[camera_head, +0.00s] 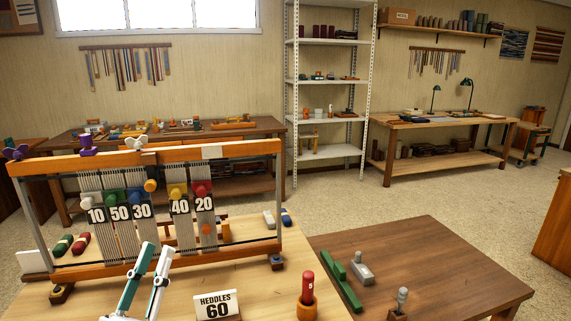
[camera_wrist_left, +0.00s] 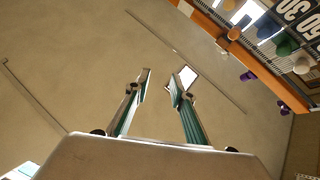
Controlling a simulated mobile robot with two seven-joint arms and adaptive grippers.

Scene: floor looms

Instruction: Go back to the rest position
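My left gripper (camera_head: 157,247) is in front of the lower part of the loom, at the bottom left of the head view. Its two green-and-silver fingers point up and stand apart, with nothing between them. In the left wrist view the gripper (camera_wrist_left: 160,73) is also open and empty, against a plain beige surface. The wooden floor loom (camera_head: 150,158) stands behind the gripper, with heddle bundles tagged 10, 50, 30, 40 and 20. Part of the loom frame (camera_wrist_left: 262,52) shows at the upper right of the left wrist view. My right gripper is not in view.
A "HEDDLES 60" sign (camera_head: 217,305) stands just right of my left gripper. A red peg in an orange cup (camera_head: 308,295) is further right. A brown table (camera_head: 430,262) holds a green bar (camera_head: 341,287) and grey-topped pieces. Open floor (camera_head: 400,205) lies behind.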

